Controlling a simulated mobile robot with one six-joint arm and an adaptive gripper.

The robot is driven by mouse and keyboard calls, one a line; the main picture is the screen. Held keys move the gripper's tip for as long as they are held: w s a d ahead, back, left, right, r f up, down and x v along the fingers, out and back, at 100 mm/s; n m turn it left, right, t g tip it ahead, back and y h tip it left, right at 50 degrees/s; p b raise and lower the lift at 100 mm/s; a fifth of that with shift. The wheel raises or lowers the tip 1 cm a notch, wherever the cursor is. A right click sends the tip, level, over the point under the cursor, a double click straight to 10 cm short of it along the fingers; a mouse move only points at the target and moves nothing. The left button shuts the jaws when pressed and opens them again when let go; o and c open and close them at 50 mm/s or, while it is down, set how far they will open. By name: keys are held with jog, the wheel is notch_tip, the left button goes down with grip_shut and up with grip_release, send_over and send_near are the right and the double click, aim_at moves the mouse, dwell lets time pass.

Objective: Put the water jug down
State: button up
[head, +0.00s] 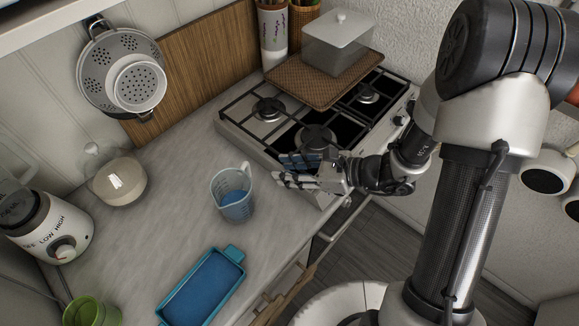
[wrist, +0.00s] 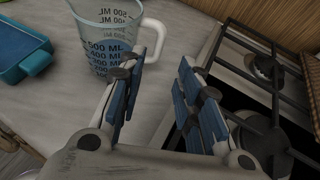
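The water jug (head: 232,196) is a clear measuring jug with a little blue content, standing upright on the marble counter (head: 170,225). Its white handle points toward the stove side. My gripper (head: 283,171) is to the right of the jug, at the counter's stove end, and is apart from it in the head view. In the wrist view the jug (wrist: 105,32) stands at upper left with ML marks, and its handle (wrist: 156,38) shows just beyond the left finger. My gripper (wrist: 168,65) is open there, with nothing between its blue-padded fingers.
A gas stove (head: 262,117) adjoins the counter, with a woven board (head: 300,83) and a lidded clear box (head: 340,42) on it. A blue tray (head: 203,290) lies in front of the jug. A glass kettle (head: 118,182) and a blender (head: 50,228) stand left. Bare counter surrounds the jug.

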jog(key=s+r+n+g+h, duration=0.4)
jog(key=s+r+n+g, duration=0.1)
jog(key=s+r+n, duration=0.6)
jog(key=s+d+r+n+t+h, duration=0.2)
jog(key=s+d+r+n+h, duration=0.1)
jog(key=d, duration=0.4)
jog(key=s+d+r+n+t+h, duration=0.3)
jog(key=s+d+r+n+h, duration=0.1)
jog(key=d+n, duration=0.3)
jog(key=shift+d+n+t+h, duration=0.3)
jog(key=shift+d+h, duration=0.1)
jog(key=shift+h, duration=0.5)
